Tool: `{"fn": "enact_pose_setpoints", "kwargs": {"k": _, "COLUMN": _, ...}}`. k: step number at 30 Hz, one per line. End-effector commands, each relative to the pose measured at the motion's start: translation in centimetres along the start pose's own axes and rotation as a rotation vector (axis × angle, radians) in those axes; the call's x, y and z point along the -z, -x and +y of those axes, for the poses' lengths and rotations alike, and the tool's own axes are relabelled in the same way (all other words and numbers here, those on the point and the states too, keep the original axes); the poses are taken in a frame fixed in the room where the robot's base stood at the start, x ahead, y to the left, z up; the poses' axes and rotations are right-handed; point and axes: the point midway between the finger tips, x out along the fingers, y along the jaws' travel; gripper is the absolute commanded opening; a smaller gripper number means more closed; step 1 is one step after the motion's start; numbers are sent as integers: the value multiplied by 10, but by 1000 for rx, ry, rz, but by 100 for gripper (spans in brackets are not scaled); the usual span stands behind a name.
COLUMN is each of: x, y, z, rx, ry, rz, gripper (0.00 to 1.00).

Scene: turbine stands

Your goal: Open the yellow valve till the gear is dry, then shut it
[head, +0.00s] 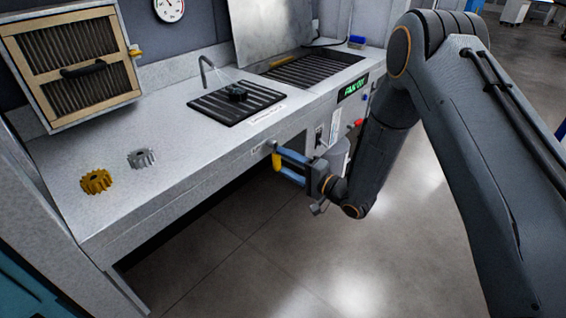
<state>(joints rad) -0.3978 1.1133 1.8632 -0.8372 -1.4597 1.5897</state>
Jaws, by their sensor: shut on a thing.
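The yellow valve (276,162) is a small handle on the front face of the bench, below the counter edge. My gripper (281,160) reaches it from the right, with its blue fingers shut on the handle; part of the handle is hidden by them. The handle points roughly downward. A dark gear (238,93) lies on a black slatted grate (215,105) on the counter. A thin bent nozzle (203,72) stands over it, and faint pale streaks run from the nozzle toward the gear. I cannot tell how wet the gear is.
A yellow gear (96,181) and a grey gear (142,159) lie on the left counter. A framed filter (72,70) and a gauge (169,9) are behind. A green-lettered display (352,88) and a red knob (358,122) are right of the valve. The floor in front is clear.

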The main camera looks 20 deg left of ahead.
Motion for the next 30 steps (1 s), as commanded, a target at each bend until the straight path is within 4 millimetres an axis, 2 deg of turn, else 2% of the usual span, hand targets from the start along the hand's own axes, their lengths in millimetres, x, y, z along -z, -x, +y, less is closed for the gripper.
{"fn": "enact_pose_setpoints", "kwargs": {"k": 6, "x": -3, "y": -1, "z": 1, "rx": -2, "ry": 1, "rz": -6, "gripper": 14}}
{"fn": "enact_pose_setpoints", "kwargs": {"k": 7, "x": -3, "y": -1, "z": 1, "rx": -2, "ry": 1, "rz": -6, "gripper": 59}}
{"fn": "enact_pose_setpoints", "kwargs": {"k": 9, "x": -2, "y": 0, "z": 1, "rx": -1, "ry": 1, "rz": -5, "gripper": 71}}
{"fn": "enact_pose_setpoints", "kwargs": {"k": 10, "x": -2, "y": 0, "z": 1, "rx": -1, "ry": 1, "rz": -4, "gripper": 73}}
{"fn": "enact_pose_setpoints", "kwargs": {"k": 20, "x": 1, "y": 4, "z": 0, "rx": -1, "ry": 1, "rz": 2, "gripper": 73}}
{"fn": "enact_pose_setpoints", "kwargs": {"k": 23, "x": 2, "y": 14, "z": 1, "rx": -2, "ry": 0, "rz": 4, "gripper": 73}}
{"fn": "enact_pose_setpoints", "kwargs": {"k": 30, "x": 2, "y": 54, "z": 1, "rx": -1, "ry": 0, "rz": 4, "gripper": 73}}
